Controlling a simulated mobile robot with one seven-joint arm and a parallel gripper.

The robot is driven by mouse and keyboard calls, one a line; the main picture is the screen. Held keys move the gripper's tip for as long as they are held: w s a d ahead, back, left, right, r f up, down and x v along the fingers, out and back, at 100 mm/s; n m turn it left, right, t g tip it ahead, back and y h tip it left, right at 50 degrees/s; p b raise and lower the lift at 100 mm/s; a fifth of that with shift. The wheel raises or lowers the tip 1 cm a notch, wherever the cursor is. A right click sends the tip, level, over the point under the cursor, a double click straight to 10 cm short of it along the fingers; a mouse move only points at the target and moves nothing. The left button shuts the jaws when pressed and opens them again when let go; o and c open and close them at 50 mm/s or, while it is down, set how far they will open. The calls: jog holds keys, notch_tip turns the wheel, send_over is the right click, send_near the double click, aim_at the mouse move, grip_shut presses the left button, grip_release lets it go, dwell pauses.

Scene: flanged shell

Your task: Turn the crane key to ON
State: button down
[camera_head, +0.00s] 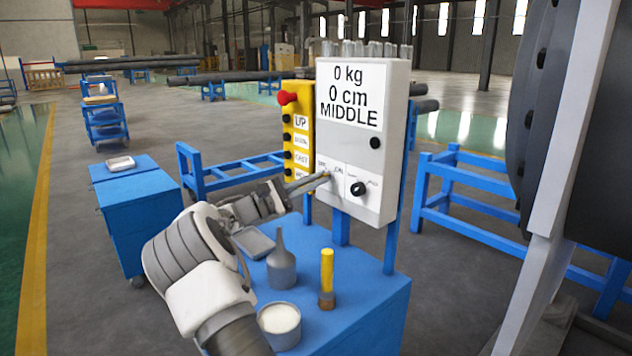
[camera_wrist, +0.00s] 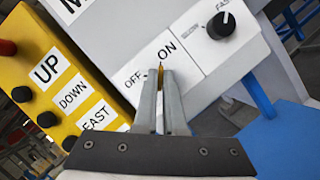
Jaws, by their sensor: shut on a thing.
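The white control box (camera_head: 387,141) stands on the blue cart and reads "0 kg, 0 cm, MIDDLE". Its lower face carries an OFF/ON label with the crane key (camera_wrist: 160,76) between the two words. In the wrist view a thin yellowish piece of the key shows between my fingertips. My gripper (camera_head: 326,176) reaches the box from the left, and in the wrist view my gripper (camera_wrist: 161,90) is shut on the key. The fingers hide most of the key, so its exact angle is hard to tell.
A black speed knob (camera_head: 358,188) sits right of the key. A yellow button panel (camera_head: 297,140) with a red stop button (camera_head: 287,97) is at the box's left. A funnel-topped can (camera_head: 281,264), yellow-handled brush (camera_head: 327,278) and open tin (camera_head: 279,322) stand on the blue cart (camera_head: 365,300) below.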

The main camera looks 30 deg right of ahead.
jog(key=c, duration=1)
grip_release()
jog(key=shift+a, duration=0.1)
jog(key=p+v, duration=0.1)
jog(key=v, duration=1.6)
jog(key=shift+a+p, duration=0.15)
jog(key=shift+p, duration=0.15)
